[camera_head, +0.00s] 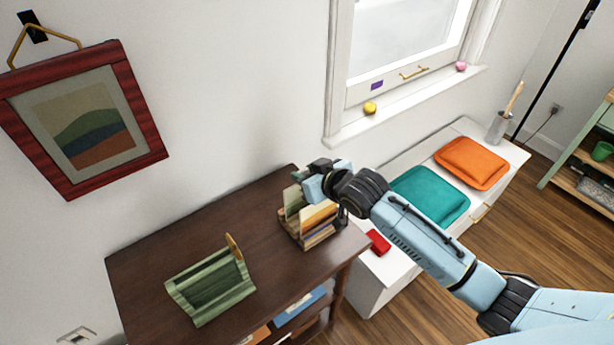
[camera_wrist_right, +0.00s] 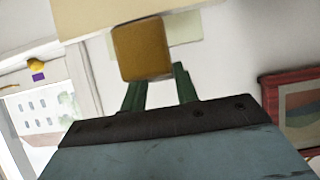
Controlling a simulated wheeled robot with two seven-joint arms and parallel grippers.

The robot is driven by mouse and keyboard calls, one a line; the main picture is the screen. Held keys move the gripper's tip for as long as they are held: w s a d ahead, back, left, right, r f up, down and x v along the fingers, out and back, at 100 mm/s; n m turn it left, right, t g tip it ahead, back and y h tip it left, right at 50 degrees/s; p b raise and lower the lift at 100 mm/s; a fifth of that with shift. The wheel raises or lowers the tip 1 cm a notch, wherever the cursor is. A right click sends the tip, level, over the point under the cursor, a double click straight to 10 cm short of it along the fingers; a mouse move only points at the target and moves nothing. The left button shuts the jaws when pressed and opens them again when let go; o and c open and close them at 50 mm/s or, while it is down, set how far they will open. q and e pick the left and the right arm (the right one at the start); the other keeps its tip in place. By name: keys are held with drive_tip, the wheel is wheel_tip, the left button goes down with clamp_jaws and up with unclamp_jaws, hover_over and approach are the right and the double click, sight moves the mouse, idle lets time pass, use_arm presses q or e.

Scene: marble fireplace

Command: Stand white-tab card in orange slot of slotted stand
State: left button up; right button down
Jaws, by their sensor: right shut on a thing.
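The slotted stand (camera_head: 307,242), light brown wood, sits near the right end of the dark wooden cabinet top. Upright cards, one pale green and one orange, show in it. My right gripper (camera_head: 308,184) is over the stand and hides part of it. In the wrist view my right gripper (camera_wrist_right: 158,86) has green fingers closed toward an amber-brown square piece (camera_wrist_right: 141,50), with a pale card (camera_wrist_right: 186,28) behind it. I cannot make out a white tab or which slot is orange. My left gripper is out of view.
A red framed picture (camera_head: 82,118) hangs on the wall. A white bench (camera_head: 408,152) with teal and orange cushions and a red block (camera_head: 378,243) is at right.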

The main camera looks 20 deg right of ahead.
drive_tip(key=shift+f, duration=0.4)
drive_tip(key=c, duration=1.1)
unclamp_jaws()
drive_tip(key=shift+o, duration=0.2)
drive_tip(key=p+v, duration=0.1)
drive_tip(key=v, duration=1.1)
